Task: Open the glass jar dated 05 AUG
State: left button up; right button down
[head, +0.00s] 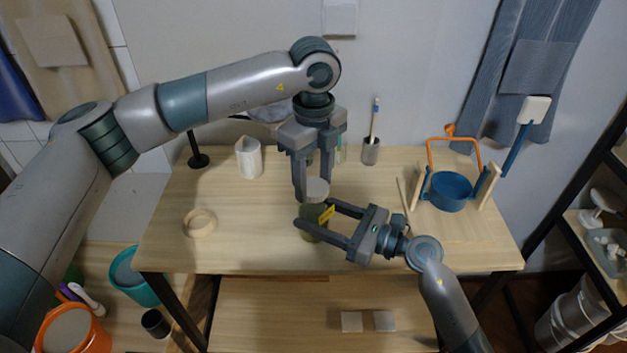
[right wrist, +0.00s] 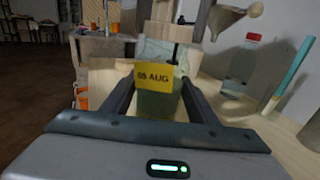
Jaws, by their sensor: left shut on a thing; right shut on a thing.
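The glass jar (head: 310,227) stands on the wooden table, upright, greenish, with a yellow label. In the right wrist view the label (right wrist: 153,77) reads 05 AUG on the front of the jar (right wrist: 157,106). My right gripper (head: 313,213) is shut on the jar's body, one finger on each side. A pale round lid (head: 317,188) shows at the jar's top. My left gripper (head: 314,184) comes down from above and is shut on the lid. I cannot tell whether the lid is seated on the jar or slightly raised.
A wooden ring (head: 200,222) lies at the table's left. A white pitcher (head: 248,158) and a grey cup with a brush (head: 371,151) stand at the back. A blue pot (head: 451,191) in a wooden stand is at the right. The front of the table is clear.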

aim_at(313, 186)
pick_arm(q)
jog(key=shift+r, duration=0.9)
jog(key=shift+r, duration=1.9)
pick_arm(e)
jog(key=c, duration=0.6)
grip_release()
jog(key=shift+c, duration=0.2)
jog(key=shift+d, duration=0.1)
pick_arm(q)
jog(key=shift+f, duration=0.25)
pick_arm(e)
jog(key=shift+s+d+f, duration=0.15)
jog(key=shift+s+d, duration=0.1)
jog(key=shift+d, duration=0.15)
pick_arm(q)
notch_tip(313, 186, down, 4)
jog(key=b, duration=0.4)
pick_arm(e)
jog(key=v, duration=1)
jog(key=shift+s+d, duration=0.2)
jog(key=shift+d, duration=0.25)
